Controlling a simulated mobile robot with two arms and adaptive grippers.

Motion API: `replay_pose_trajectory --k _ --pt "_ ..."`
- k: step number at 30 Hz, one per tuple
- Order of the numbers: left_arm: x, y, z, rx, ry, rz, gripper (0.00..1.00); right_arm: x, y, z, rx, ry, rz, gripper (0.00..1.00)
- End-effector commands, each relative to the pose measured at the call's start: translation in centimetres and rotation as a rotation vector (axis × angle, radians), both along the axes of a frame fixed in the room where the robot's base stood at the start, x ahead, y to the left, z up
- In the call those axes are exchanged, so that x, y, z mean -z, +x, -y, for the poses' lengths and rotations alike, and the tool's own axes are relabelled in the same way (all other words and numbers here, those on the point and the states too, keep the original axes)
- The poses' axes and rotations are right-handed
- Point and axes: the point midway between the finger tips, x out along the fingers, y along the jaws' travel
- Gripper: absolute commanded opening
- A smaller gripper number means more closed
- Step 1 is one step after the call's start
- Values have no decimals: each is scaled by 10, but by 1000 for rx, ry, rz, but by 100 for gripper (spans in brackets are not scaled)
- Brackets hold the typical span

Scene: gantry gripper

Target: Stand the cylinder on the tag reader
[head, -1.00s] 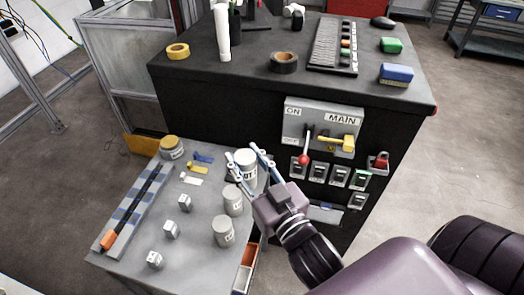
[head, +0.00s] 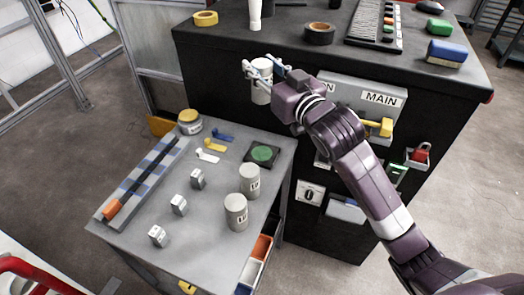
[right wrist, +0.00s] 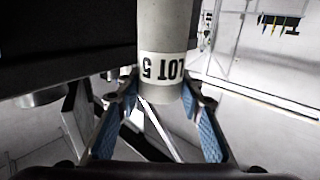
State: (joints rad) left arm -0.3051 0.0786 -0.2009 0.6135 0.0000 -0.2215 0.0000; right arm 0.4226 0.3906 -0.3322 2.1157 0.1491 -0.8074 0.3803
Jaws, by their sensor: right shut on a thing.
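The cylinder (head: 262,92) is light grey with a white label, gripped upright by my right gripper (head: 259,72) in front of the black cabinet, raised well above the grey side table. In the right wrist view the cylinder (right wrist: 163,35) carries a "LOT 5" label, inverted in the picture, and stands between the blue-padded fingers of my right gripper (right wrist: 160,98). The tag reader is likely the dark square pad with a green disc (head: 263,154) on the table; nothing stands on it. My left gripper is not in view.
Two similar cylinders (head: 249,181) (head: 236,212) stand in front of the pad. Small grey blocks (head: 179,205), coloured tags (head: 214,145) and a slotted rail (head: 145,182) lie left. The cabinet's switch panel (head: 345,90) is close behind my right arm.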

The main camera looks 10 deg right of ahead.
Motion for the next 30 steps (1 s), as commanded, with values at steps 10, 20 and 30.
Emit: replay_pose_trajectory --k 10,20,30 --pt "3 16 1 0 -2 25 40 84 -1 0 0 0 -5 0" --pt "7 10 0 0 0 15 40 145 0 0 0 1 3 0" --pt "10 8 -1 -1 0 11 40 184 0 0 0 1 1 0"
